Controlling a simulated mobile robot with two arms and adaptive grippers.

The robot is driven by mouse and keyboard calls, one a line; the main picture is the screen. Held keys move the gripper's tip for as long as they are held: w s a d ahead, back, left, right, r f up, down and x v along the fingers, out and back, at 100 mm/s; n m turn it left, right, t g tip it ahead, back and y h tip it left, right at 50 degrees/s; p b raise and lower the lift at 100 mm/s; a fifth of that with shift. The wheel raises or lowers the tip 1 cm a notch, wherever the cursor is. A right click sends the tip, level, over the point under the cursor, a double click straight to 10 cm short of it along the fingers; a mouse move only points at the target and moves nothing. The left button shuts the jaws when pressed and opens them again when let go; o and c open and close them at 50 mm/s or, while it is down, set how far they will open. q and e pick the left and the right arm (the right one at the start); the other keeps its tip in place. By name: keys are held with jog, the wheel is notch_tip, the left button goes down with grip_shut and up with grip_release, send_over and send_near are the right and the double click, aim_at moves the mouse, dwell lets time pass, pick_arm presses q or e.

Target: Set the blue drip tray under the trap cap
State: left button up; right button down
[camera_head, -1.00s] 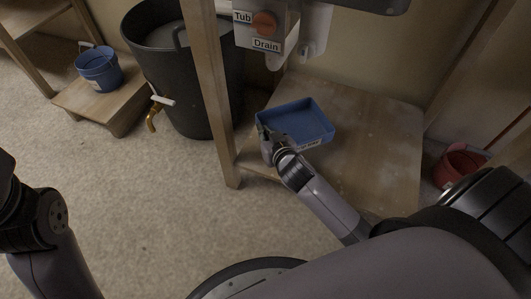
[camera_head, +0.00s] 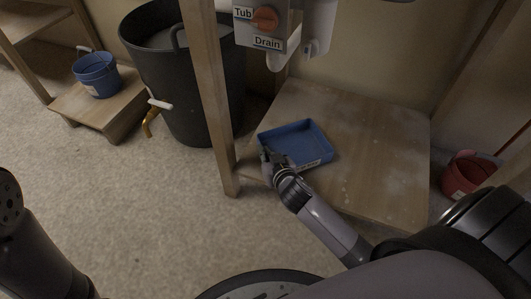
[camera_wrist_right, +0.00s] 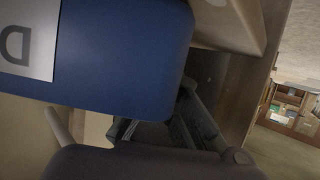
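The blue drip tray (camera_head: 313,139) is low over the wooden shelf board (camera_head: 375,150), near its left side. It looks level, but I cannot tell whether its whole base touches the board. My right gripper (camera_head: 273,158) is at the tray's near left corner and appears shut on its wall. The right wrist view shows the tray's blue side (camera_wrist_right: 120,60) very close, partly hiding the fingers. My left gripper is out of view.
A wooden post (camera_head: 211,95) stands left of the tray. Beyond it are a black tub (camera_head: 190,105) with a brass tap and a blue bucket (camera_head: 97,74) on a low stand. A red bucket (camera_head: 464,176) is right of the board. Bare board lies right of the tray.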

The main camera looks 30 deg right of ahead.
jog(key=c, duration=1.8)
grip_release()
jog(key=shift+f, duration=0.1)
